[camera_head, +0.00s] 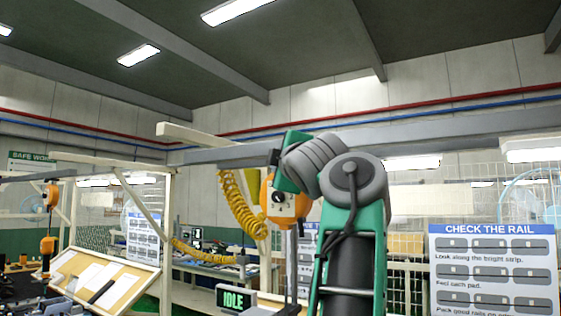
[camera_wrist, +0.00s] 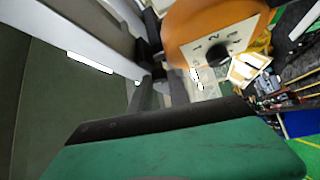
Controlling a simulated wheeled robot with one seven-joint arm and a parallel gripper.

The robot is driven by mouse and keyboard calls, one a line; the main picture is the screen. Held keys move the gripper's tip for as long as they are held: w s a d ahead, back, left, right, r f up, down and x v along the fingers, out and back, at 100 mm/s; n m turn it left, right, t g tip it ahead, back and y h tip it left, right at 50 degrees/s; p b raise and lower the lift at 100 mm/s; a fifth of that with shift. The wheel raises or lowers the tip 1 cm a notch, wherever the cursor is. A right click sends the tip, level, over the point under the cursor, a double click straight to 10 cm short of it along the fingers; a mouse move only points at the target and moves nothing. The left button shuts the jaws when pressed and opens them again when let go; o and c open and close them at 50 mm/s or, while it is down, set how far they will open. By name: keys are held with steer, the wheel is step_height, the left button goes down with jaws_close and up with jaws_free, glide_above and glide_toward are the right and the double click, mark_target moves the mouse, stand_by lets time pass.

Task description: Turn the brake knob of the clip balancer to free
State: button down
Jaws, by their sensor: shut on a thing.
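The clip balancer (camera_head: 271,190) is an orange housing with a pale front plate, hanging under a grey beam in the middle of the head view. In the wrist view the balancer (camera_wrist: 192,20) is close, at upper right. Its plate carries numbers and a round black dial (camera_wrist: 217,53), which stands apart from my jaws. My gripper (camera_wrist: 153,68) reaches the balancer's side and top, its dark fingers shut beside the orange housing. What they hold is mostly hidden; by its place it appears to be the brake knob. Its setting cannot be read.
A yellow coiled hose (camera_head: 238,208) hangs just left of the balancer. A second orange balancer (camera_head: 51,195) hangs at far left. An IDLE sign (camera_head: 235,299) stands below, and a CHECK THE RAIL board (camera_head: 494,268) is at right. Slanted boards with papers (camera_head: 105,278) stand at left.

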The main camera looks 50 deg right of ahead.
steer(key=c, duration=1.2)
jaws_free()
steer(key=shift+c, duration=0.2)
steer(key=b+v, duration=0.2)
steer(key=v, duration=0.5)
steer(key=shift+s+a, duration=0.2)
steer(key=shift+s, duration=0.1)
steer(key=shift+f, duration=0.1)
